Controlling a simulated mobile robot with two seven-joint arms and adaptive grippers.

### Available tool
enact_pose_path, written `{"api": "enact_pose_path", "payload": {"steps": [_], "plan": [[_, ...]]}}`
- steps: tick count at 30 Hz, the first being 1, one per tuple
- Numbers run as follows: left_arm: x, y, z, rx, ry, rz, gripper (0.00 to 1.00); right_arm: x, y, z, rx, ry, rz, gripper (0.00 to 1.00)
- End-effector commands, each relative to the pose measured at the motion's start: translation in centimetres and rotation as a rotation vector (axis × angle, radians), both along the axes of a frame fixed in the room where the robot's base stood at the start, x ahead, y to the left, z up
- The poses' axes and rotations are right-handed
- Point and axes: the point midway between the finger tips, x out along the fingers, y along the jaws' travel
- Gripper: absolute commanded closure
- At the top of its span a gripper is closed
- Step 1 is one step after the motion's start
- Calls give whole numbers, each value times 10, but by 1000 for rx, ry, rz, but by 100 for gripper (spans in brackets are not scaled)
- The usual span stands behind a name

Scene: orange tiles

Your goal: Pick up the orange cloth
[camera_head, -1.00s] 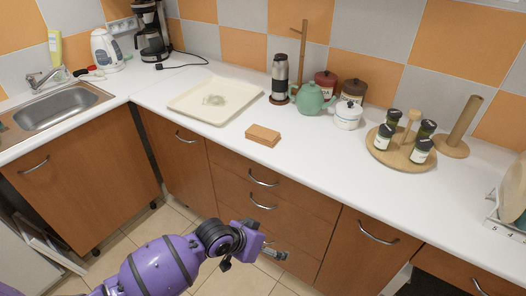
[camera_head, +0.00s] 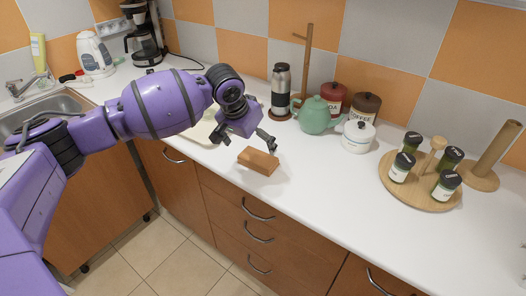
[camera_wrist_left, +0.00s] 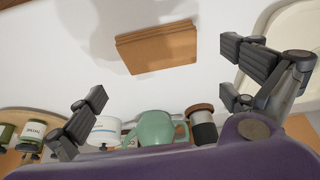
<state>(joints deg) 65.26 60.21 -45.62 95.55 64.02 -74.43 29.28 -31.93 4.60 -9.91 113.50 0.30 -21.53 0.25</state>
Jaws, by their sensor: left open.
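The orange cloth (camera_head: 258,161) is a folded, brown-orange rectangular block lying on the white counter near its front edge. It also shows in the left wrist view (camera_wrist_left: 157,47), at the upper middle, with its shadow beside it. My left gripper (camera_head: 262,141) is above and just behind the cloth in the head view. In the left wrist view its two fingers (camera_wrist_left: 165,85) are spread wide, with nothing between them and the cloth apart from them. My right gripper is not in view.
A green teapot (camera_head: 316,115), a white sugar pot (camera_head: 358,136) and a steel flask (camera_head: 280,88) stand behind the cloth. A cream tray (camera_head: 203,131) lies to the left, partly hidden by my arm. A round wooden rack (camera_head: 392,184) holds jars at right. Counter right of the cloth is clear.

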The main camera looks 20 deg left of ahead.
Motion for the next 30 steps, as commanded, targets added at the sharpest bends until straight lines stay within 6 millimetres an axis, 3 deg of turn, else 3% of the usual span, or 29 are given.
{"api": "enact_pose_path", "payload": {"steps": [6, 10, 17, 25, 30], "plan": [[8, -3, -25, 1, 5, 0, 0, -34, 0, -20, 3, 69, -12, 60], [13, -5, -39, 1, 4, 0, 0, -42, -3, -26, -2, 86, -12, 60], [24, -9, -68, 1, 2, 0, 0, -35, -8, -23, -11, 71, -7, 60], [26, -9, -71, 1, 0, -1, 0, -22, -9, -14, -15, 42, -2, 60], [26, -9, -71, 1, 0, -1, 20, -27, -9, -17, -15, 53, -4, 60]]}}
